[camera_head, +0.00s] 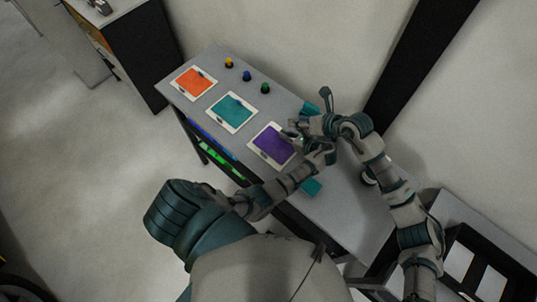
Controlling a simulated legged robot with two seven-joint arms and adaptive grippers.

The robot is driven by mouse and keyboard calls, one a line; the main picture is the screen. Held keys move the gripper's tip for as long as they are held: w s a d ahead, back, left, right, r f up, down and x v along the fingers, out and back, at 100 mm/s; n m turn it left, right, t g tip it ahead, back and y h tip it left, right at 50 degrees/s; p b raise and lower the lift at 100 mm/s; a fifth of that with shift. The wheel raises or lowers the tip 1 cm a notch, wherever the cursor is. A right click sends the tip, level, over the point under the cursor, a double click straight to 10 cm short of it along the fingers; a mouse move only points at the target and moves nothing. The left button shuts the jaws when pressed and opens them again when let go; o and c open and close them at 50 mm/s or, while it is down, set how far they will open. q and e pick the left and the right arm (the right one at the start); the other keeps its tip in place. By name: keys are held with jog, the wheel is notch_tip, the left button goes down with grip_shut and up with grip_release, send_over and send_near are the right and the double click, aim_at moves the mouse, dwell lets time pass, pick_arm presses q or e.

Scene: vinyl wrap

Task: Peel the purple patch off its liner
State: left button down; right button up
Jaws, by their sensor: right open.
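The purple patch (272,145) lies on its white liner (262,156) on the grey table, the closest of three such patches to my arms. My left gripper (303,144) is small and partly covered at the patch's right edge; I cannot tell whether its fingers touch the patch or how they stand. My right gripper (304,124) is open just beyond the upper right corner of the patch, close to the left one. The patch looks flat, though its right edge is partly hidden by my grippers.
A teal patch (231,112) and an orange patch (193,82) lie on liners to the left. A teal block (311,187) lies near the front edge. A dark cabinet (139,50) stands at left.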

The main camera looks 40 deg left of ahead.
aim_at(265, 156)
pick_arm(q)
jog(key=shift+s+a+f, duration=0.1)
jog(key=shift+a, duration=0.05)
pick_arm(e)
jog(key=s+a+f+n+t+h, duration=0.35)
jog(key=s+f+n+h, duration=0.25)
jog(key=s+f, duration=0.45)
jog(key=shift+g, duration=0.25)
jog(key=x, duration=0.8)
jog(key=s+x, duration=0.1)
jog(key=x, duration=0.3)
jog(key=shift+a, duration=0.3)
grip_shut()
pick_arm(q)
jog(key=shift+r, duration=0.8)
jog(key=shift+r, duration=3.4)
pick_arm(e)
jog(key=shift+f, duration=0.1)
